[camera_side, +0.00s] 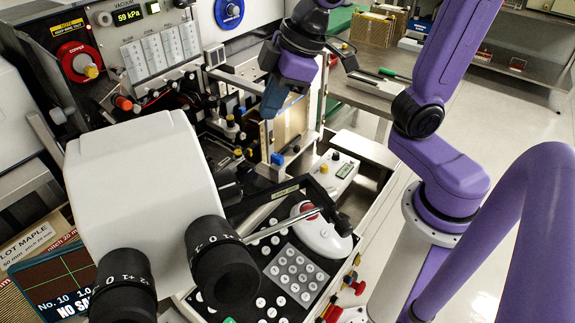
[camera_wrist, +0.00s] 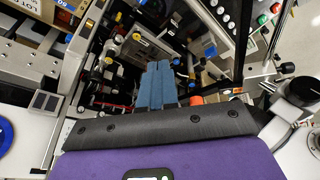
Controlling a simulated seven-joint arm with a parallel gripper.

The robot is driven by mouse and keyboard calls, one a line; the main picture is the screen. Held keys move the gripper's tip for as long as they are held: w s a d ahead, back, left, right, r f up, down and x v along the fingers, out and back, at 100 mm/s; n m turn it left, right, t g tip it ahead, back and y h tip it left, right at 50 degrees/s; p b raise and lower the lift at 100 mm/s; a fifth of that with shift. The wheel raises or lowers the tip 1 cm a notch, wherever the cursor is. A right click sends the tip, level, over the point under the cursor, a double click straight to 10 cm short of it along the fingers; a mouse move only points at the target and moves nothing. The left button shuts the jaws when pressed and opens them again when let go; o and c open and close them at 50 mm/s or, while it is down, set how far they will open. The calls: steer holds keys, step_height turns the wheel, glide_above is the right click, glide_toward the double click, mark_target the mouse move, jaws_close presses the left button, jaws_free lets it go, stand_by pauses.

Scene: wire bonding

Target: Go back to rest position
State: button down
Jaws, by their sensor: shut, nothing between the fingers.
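My gripper (camera_side: 274,104) has blue fingers and points down beside an upright tan panel at the wire bonder. In the wrist view, the blue fingers (camera_wrist: 159,84) lie together at the middle with nothing visible between them. The gripper is shut and empty. My purple arm reaches in from the right in the side view. The fingertips look close to the tan panel (camera_side: 291,122), but I cannot tell whether they touch it.
A white microscope head (camera_side: 140,180) with black eyepieces stands at the front left. A control panel with round buttons (camera_side: 291,274) and a white mouse-like controller (camera_side: 322,236) are below. The vacuum display (camera_side: 127,16) reads 59 kPa.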

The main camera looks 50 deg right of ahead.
steer(key=s+d+f+n+g+h, duration=0.1)
steer(key=s+d+f, duration=0.3)
steer(key=s, duration=0.3)
steer(key=s+d+f+n+g+h, duration=0.1)
steer(key=s+d+f, duration=0.3)
steer(key=s, duration=0.4)
steer(key=shift+f+g, duration=0.65)
steer(key=shift+g, duration=0.15)
